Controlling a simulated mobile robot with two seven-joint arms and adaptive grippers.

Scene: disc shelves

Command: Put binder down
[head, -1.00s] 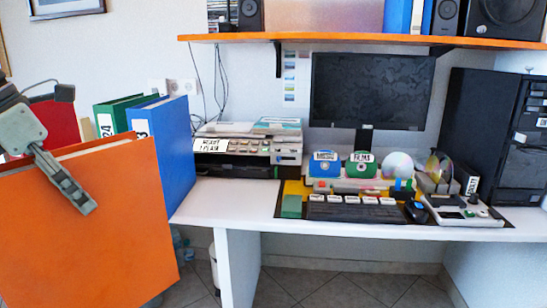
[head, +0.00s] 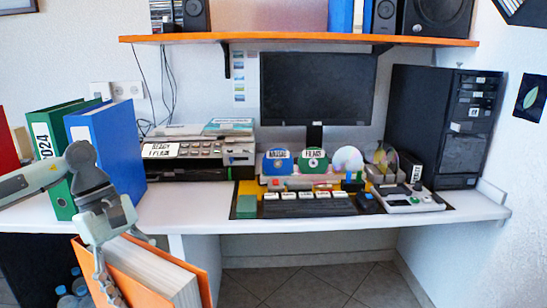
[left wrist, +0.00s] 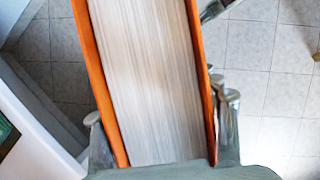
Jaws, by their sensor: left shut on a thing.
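An orange binder (head: 150,275) with thick white pages hangs in front of the desk at the lower left of the head view. My left gripper (head: 105,250) is shut on its upper edge. In the left wrist view the binder (left wrist: 145,75) fills the middle, with gripper fingers (left wrist: 160,135) on both sides of its covers. The binder is off the floor, below the level of the desk top, and its lower end is cut off in the head view. My right gripper is not in view.
A blue binder (head: 115,150) and a green binder (head: 62,125) stand upright at the desk's left end. The white desk (head: 190,215) has a bare strip right of them. Farther right are a printer (head: 200,150), keyboard (head: 300,203), monitor (head: 315,90) and black tower (head: 440,125). Bottles (head: 75,292) stand below.

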